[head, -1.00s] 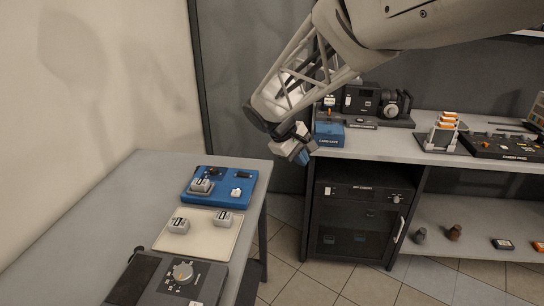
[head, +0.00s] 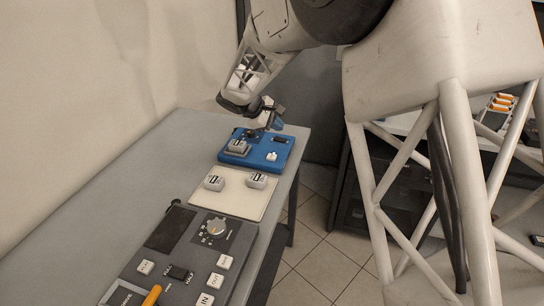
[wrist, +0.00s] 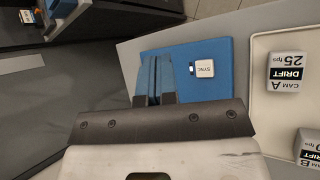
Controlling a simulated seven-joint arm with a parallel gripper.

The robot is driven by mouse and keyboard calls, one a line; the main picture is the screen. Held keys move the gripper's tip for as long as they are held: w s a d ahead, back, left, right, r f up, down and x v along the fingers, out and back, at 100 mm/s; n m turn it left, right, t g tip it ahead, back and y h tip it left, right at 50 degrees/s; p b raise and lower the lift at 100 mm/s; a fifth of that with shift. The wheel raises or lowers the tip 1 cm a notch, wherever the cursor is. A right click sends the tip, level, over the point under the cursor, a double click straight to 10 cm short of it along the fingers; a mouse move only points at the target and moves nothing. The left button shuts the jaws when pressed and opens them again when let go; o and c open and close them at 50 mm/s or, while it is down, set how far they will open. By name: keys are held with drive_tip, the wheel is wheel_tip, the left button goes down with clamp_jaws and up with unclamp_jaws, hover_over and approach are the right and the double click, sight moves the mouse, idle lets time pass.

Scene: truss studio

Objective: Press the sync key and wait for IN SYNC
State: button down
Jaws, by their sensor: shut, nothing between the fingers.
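The blue sync base (head: 256,158) sits at the far end of the grey table. Its white sync key (head: 271,156) is at the right front; it also shows, lettered SYNC, in the wrist view (wrist: 204,69). A small dark window (head: 280,140) is on the base behind the key; I cannot read it. A grey camera block (head: 238,147) stands on the base's left side. My gripper (head: 277,123) is above the back of the base. In the wrist view its blue fingers (wrist: 154,62) are shut and empty, beside the key and apart from it.
A cream tray (head: 232,201) with two camera blocks, marked CAM A (wrist: 286,73) and CAM B (wrist: 311,148), lies in front of the base. A dark control panel (head: 195,250) with a dial and several keys is nearer. The table's left side is clear.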

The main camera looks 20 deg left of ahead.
sight(271, 157)
drive_tip(key=shift+w+a+f+n, duration=0.15)
drive_tip(key=shift+a+f, duration=0.15)
drive_tip(key=shift+a, duration=0.2)
drive_tip(key=shift+w+a+f+n, duration=0.15)
drive_tip(key=shift+a+f, duration=0.1)
drive_tip(key=shift+a, duration=0.25)
drive_tip(key=shift+s+f, duration=0.1)
drive_tip(key=shift+f, duration=0.1)
drive_tip(key=shift+f, duration=4.2)
drive_tip(key=shift+f, duration=0.85)
drive_tip(key=shift+r, duration=0.85)
drive_tip(key=shift+r, duration=0.15)
drive_tip(key=shift+r, duration=2.35)
